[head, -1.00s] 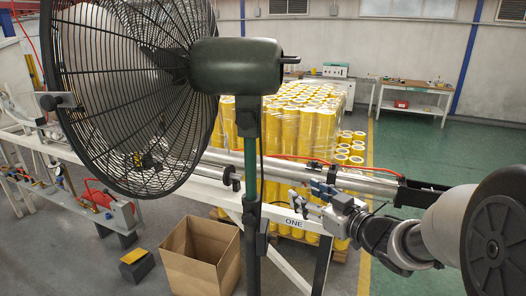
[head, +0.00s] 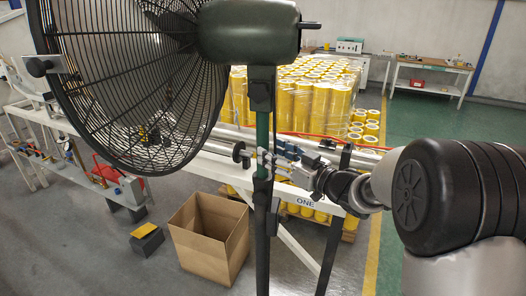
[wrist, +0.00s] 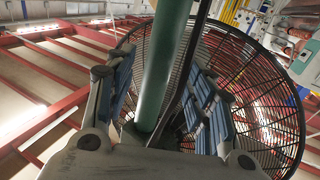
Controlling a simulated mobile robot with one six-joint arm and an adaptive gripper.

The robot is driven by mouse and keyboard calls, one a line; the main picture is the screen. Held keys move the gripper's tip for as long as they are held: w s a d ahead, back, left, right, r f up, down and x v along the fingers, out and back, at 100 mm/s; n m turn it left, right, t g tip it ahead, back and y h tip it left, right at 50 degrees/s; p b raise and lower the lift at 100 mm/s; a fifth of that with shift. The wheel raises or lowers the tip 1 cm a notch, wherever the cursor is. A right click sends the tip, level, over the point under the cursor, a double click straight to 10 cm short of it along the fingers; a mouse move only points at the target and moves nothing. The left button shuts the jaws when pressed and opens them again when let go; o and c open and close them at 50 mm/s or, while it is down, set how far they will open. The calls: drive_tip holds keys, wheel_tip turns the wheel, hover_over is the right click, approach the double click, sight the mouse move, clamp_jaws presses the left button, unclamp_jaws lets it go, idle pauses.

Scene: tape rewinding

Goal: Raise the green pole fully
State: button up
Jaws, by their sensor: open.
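The green pole (head: 262,133) stands upright below the fan motor, between a black upper clamp and a darker lower tube. My gripper (head: 273,163) reaches in from the right at the pole's lower part, near a black collar. In the wrist view the green pole (wrist: 164,65) passes between the two blue-padded fingers of my open gripper (wrist: 160,92). Gaps show between the pole and the pads, so the fingers are around it but not closed on it.
The large black fan (head: 130,75) sits on top of the pole, its cage also overhead in the wrist view. A thin black cable (wrist: 185,70) runs beside the pole. An open cardboard box (head: 210,240) is on the floor. A white table frame and yellow rolls (head: 310,105) stand behind.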

drive_tip(key=x, duration=0.5)
drive_tip(key=shift+b, duration=0.35)
clamp_jaws()
idle(0.3)
